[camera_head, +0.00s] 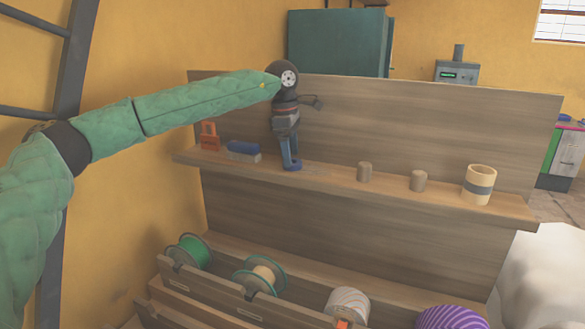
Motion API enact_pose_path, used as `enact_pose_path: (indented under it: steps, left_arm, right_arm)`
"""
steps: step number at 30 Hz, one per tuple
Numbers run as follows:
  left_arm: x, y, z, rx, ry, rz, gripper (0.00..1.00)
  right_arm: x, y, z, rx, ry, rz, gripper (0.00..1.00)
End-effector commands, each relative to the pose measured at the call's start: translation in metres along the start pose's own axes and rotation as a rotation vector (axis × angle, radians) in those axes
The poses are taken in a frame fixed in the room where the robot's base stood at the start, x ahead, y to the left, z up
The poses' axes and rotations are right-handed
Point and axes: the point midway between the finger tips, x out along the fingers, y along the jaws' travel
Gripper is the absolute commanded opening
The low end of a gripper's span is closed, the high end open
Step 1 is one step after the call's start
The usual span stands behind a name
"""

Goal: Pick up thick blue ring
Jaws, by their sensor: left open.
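My left arm reaches in from the left, and my left gripper (290,160) points down at the upper shelf, open. Its blue lower end is at the shelf surface, between a blue-topped block and a small brown cylinder. No thick blue ring can be made out clearly; I cannot tell whether any of the blue at the fingertips belongs to one. My right gripper is out of view.
The wooden upper shelf (330,178) holds an orange padlock-shaped item (209,136), the blue-topped block (243,151), two small brown cylinders (365,172) (418,181) and a beige roll with a dark band (479,185). Below are a green spool (190,251) and other rolls. A back panel rises behind.

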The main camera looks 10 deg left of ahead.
Motion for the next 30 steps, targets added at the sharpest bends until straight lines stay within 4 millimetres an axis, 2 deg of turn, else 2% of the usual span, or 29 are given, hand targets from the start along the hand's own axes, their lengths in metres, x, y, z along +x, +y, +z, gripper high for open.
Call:
enact_pose_path:
  steps: [4, 12, 13, 18, 21, 30]
  left_arm:
    - [0.015, 0.000, 0.000, 0.000, 0.000, 0.000, 0.75]
    - [0.017, 0.000, 0.000, 0.000, -0.001, 0.000, 0.75]
    - [0.017, 0.000, 0.000, 0.000, -0.001, 0.000, 0.73]
    - [0.017, 0.000, 0.000, 0.000, -0.001, 0.000, 0.39]
    - [0.017, 0.000, 0.000, 0.000, 0.000, 0.000, 0.24]
    - [0.013, 0.000, 0.001, 0.000, -0.001, 0.001, 0.24]
  right_arm:
    - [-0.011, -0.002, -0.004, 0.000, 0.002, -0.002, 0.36]
    - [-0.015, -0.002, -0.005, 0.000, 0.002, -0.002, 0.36]
    - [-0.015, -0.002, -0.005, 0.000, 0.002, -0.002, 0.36]
    - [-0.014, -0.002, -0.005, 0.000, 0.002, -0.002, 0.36]
    - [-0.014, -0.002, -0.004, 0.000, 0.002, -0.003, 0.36]
    - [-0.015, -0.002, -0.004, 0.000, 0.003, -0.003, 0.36]
